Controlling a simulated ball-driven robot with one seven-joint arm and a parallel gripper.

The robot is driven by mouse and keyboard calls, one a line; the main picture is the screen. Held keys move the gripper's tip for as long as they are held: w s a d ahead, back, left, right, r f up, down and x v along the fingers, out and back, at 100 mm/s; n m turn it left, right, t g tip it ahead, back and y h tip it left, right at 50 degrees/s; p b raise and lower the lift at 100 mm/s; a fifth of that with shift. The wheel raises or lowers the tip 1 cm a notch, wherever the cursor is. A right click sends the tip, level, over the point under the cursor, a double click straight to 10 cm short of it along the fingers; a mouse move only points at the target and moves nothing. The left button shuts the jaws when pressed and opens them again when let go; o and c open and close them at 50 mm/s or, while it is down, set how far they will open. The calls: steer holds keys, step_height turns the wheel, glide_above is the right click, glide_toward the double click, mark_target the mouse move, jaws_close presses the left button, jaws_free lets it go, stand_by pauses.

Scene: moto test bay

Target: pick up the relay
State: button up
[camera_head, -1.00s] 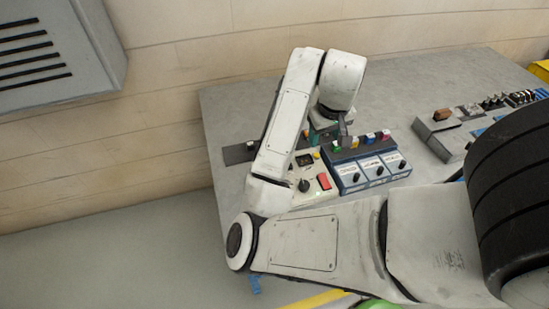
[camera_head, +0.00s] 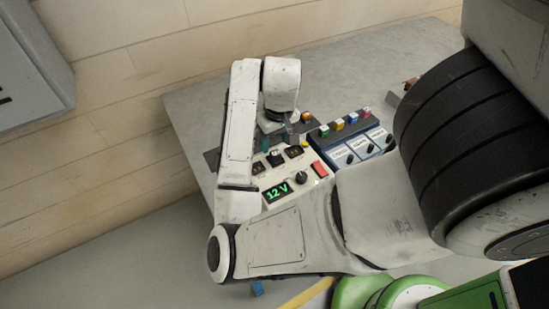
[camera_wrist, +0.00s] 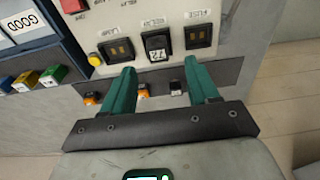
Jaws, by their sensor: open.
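The relay (camera_wrist: 157,46) is a small black block with a white marking. It sits in the middle socket, under the RELAY label, on the light tester panel (camera_wrist: 120,18) in the wrist view. My gripper (camera_wrist: 160,66) is open, its two teal fingers apart and pointing toward the panel. The relay shows beyond the fingertips, between them in the picture; I see no contact. In the head view my gripper (camera_head: 277,138) is low over the back of the panel, partly hidden by my arm, and the relay (camera_head: 276,158) shows small beside it.
Lamp (camera_wrist: 118,50) and fuse (camera_wrist: 198,36) sockets flank the relay. A dark strip (camera_wrist: 160,76) with small parts lies under the fingers. A blue unit (camera_head: 350,150) with coloured blocks stands beside the panel.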

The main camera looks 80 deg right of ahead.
mark_target(276, 153)
steer(key=f, duration=0.5)
steer(key=shift+d+b, duration=0.2)
steer(key=shift+b, duration=0.1)
jaws_close()
